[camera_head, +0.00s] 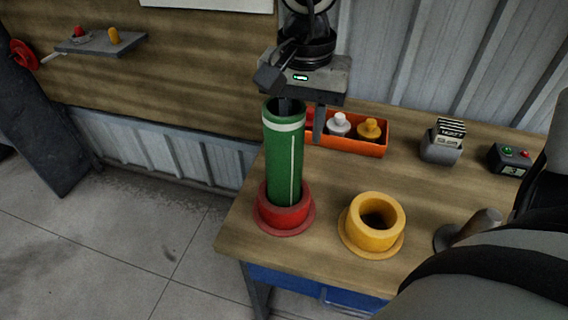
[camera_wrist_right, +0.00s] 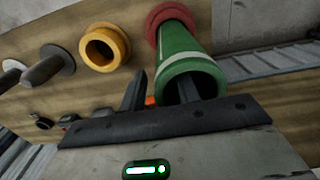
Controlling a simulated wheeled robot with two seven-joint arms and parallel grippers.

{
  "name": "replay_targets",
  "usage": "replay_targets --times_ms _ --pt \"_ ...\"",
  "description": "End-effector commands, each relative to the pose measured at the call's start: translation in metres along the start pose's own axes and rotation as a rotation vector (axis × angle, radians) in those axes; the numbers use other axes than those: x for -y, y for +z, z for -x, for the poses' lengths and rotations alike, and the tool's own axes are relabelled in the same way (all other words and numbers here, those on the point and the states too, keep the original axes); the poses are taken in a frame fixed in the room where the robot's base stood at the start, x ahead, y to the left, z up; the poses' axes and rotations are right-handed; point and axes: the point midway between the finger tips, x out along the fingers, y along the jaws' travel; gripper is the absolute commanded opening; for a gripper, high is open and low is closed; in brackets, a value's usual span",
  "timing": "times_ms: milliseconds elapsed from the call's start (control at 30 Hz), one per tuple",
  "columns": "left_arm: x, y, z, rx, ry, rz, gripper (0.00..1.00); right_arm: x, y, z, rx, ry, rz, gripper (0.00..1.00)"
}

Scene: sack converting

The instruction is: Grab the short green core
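The green core (camera_head: 285,160) is a tube with a white band near its top and a pale stripe down its side. It stands upright in the red flanged holder (camera_head: 284,220) near the bench's left front. My right gripper (camera_head: 302,122) points down at its top with fingers apart. One finger reaches into the core's mouth; the other hangs outside, to the right of the wall. In the right wrist view the core (camera_wrist_right: 188,50) shows a gap between its wall and the outer finger of the gripper (camera_wrist_right: 163,82). My left gripper is not in view.
A yellow flanged holder (camera_head: 372,224) stands empty to the right. An orange tray (camera_head: 357,146) with knobbed pieces lies behind. A peg on a disc (camera_head: 478,228), a grey card holder (camera_head: 440,150) and a small button box (camera_head: 511,158) are further right. Bare bench lies between.

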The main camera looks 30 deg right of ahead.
Motion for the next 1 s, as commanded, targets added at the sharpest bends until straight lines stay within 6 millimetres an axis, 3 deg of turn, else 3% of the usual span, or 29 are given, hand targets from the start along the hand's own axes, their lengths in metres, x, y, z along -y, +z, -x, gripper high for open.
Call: replay_targets --times_ms 133,267,1000 --pt "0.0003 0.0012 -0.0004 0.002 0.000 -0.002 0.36 0.0000 0.0000 0.0001 0.000 0.000 0.000 0.32" --pt "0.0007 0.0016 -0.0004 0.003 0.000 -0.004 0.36 0.0000 0.0000 0.0003 0.000 0.000 0.000 0.00" --pt "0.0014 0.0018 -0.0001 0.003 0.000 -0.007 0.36 0.0004 -0.0001 0.0011 -0.001 -0.001 0.000 0.00"
